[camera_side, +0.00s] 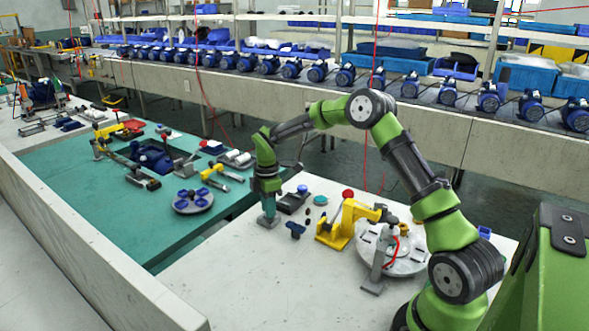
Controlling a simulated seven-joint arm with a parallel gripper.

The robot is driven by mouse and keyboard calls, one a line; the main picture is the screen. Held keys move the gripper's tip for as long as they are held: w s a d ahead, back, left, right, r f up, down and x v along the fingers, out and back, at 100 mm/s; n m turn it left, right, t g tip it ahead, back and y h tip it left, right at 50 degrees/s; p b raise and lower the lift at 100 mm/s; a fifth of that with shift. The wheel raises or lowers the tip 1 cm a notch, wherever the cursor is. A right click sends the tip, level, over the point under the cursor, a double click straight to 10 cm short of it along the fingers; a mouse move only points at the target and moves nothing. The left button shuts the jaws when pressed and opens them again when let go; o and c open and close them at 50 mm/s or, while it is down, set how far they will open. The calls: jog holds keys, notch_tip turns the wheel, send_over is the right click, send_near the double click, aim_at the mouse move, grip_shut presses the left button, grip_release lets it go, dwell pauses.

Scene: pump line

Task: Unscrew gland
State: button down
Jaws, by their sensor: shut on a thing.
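My green gripper (268,212) points straight down at the front left of the white table. It is shut on a small part at the top of a grey fixture, whose square base (268,222) shows under the fingertips. The fingers hide most of that part, and I cannot make out the gland's shape.
A blue knob-like part (295,229) and a yellow press (345,222) with a red knob stand right of my gripper. The green mat (95,215) at left holds tools and a round plate (193,203).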

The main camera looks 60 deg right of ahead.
jog(key=n, duration=0.7)
dwell(0.4)
jog(key=n, duration=0.7)
jog(key=c, duration=1.2)
grip_release()
jog(key=shift+r, duration=2.3)
